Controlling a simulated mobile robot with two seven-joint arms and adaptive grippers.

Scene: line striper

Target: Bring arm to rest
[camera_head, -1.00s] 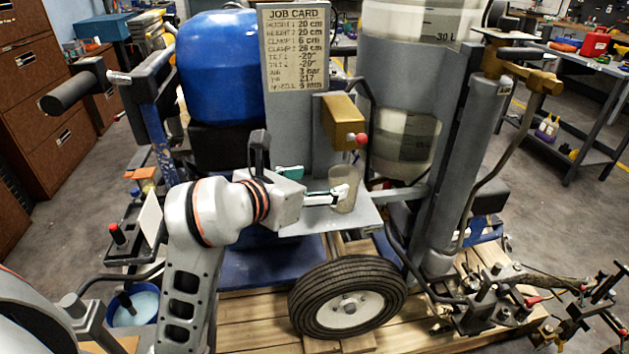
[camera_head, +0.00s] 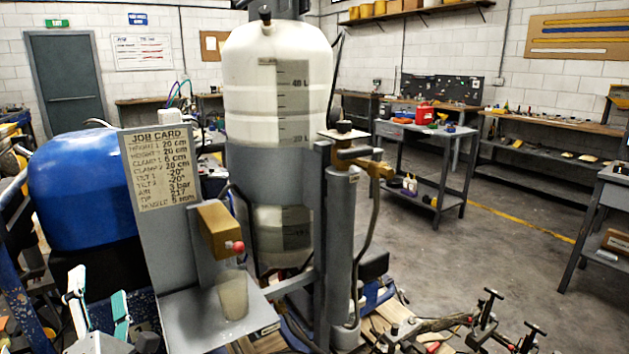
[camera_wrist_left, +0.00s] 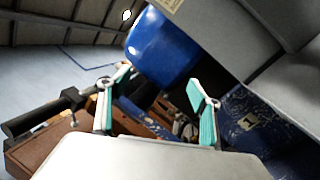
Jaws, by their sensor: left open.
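My left gripper (camera_head: 98,305) is at the lower left of the head view, with its teal-padded fingers apart and nothing between them. In the left wrist view the same gripper (camera_wrist_left: 157,100) is spread open and empty. A clear cup (camera_head: 233,297) stands on the grey shelf (camera_head: 185,325) of the line striper, under a brass-coloured block (camera_head: 219,230) with a red knob. My gripper is left of the cup and apart from it. Most of my left arm is out of the head view. My right gripper shows in neither view.
A blue tank (camera_head: 85,185) stands behind my gripper and also shows in the left wrist view (camera_wrist_left: 160,48). The job card (camera_head: 160,168) and white tank (camera_head: 278,85) rise above the shelf. Open floor (camera_head: 490,260) lies to the right.

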